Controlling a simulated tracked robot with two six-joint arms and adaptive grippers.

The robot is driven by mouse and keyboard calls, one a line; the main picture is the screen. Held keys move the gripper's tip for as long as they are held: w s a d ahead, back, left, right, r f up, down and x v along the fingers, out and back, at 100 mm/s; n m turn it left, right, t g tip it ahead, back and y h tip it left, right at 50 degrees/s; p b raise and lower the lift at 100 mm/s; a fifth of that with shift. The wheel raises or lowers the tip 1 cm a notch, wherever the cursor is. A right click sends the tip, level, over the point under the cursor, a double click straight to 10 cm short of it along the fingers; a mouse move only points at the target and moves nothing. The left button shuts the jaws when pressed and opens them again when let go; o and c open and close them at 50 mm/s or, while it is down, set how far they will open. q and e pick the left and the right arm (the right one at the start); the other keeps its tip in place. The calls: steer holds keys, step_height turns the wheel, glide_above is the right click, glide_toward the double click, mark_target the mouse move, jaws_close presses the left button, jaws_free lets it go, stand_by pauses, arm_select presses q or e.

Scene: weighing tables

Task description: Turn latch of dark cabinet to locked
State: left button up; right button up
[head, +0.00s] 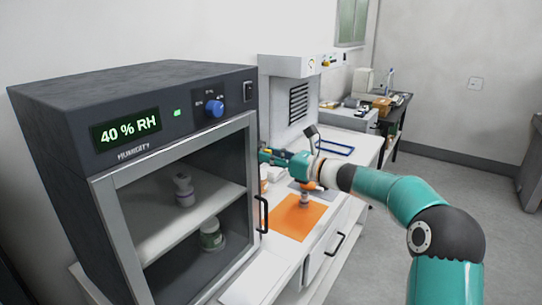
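The dark cabinet (55,110) stands at the left, with a display reading 40 % RH, a green light and a blue knob (215,107). Its glass door (106,225) looks closed and has a black handle (262,214) on its right side. A small dark fitting (249,91) sits at the panel's top right; I cannot tell whether it is the latch or how it is set. My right gripper (264,155) is just right of the door's upper edge, over the bench. Its fingers are too small to tell open from shut. My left gripper is out of view.
A grey object (183,190) and a jar (211,236) stand inside the cabinet. An orange mat (291,222) with a small grey weight-like object (304,201) lies below my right arm. A tall white instrument (283,95) stands behind. Open floor is at the right.

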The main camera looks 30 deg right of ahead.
jaws_close()
steer(key=n+b, duration=0.5)
steer(key=n, duration=0.1)
steer(key=n+b, duration=0.6)
steer(key=f+n+b, duration=0.1)
steer(key=n+b, duration=0.4)
steer(key=n, duration=0.1)
steer(key=shift+a, duration=0.3)
steer(key=shift+f, duration=0.15)
stand_by(0.4)
steer(key=shift+o, duration=1.9)
jaws_free()
steer(key=shift+s, duration=0.1)
steer(key=shift+r, duration=0.25)
